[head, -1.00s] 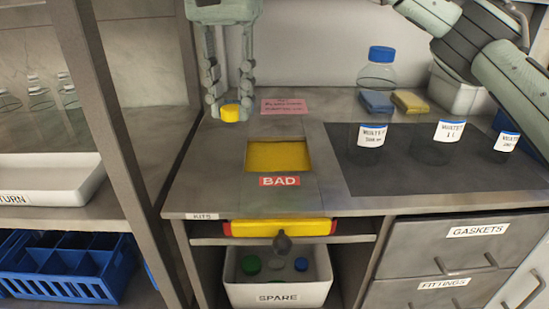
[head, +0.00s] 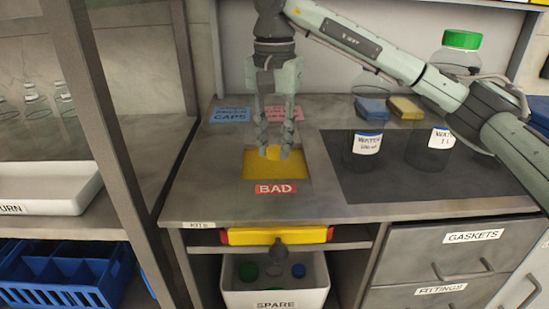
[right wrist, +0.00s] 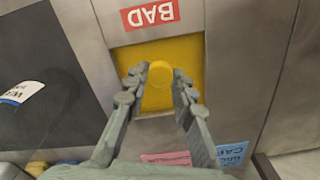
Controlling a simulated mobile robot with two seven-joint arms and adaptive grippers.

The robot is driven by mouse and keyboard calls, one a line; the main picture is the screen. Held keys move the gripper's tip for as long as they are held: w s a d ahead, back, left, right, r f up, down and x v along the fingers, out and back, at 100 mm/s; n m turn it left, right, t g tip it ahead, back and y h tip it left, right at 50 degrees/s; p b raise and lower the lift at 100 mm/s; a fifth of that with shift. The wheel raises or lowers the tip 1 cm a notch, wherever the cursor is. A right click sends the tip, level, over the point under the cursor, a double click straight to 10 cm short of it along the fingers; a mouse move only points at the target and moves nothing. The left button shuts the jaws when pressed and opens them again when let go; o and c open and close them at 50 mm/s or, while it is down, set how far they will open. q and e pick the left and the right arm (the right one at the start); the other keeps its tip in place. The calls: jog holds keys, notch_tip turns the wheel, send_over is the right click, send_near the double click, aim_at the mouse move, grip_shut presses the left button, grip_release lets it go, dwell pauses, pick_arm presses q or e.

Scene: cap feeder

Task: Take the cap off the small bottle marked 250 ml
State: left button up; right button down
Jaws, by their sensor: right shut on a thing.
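My right gripper (head: 275,145) comes down over the yellow square marked BAD and is shut on a yellow cap (head: 273,153). In the right wrist view the cap (right wrist: 159,80) sits between the two fingertips, its yellow nearly blending with the square behind. On the dark mat stand clear labelled bottles. The left one (head: 367,144) has small print that is too blurred to read surely. The one beside it (head: 440,139) reads 1 L. I see no cap on the left one. My arm hides the mat's right side. My left gripper is not in view.
The BAD square (head: 250,172) is set in the bench top. A blue sign (head: 231,114) and a pink sign lie behind. Blue and yellow sponges (head: 405,107) and a green-capped bottle (head: 461,48) stand at the back. A SPARE bin (head: 275,295) sits below.

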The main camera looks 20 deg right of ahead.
aim_at(274, 148)
jog(key=shift+f, duration=0.35)
notch_tip(274, 148, down, 2)
jog(key=shift+f, duration=0.65)
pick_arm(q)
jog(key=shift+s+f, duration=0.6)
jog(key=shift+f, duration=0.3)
pick_arm(e)
jog(key=shift+f, duration=0.1)
jog(key=shift+f, duration=0.1)
jog(key=c, duration=1.4)
grip_release()
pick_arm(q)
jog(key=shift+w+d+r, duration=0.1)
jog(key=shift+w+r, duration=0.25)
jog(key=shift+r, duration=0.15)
pick_arm(e)
jog(key=shift+o, duration=0.6)
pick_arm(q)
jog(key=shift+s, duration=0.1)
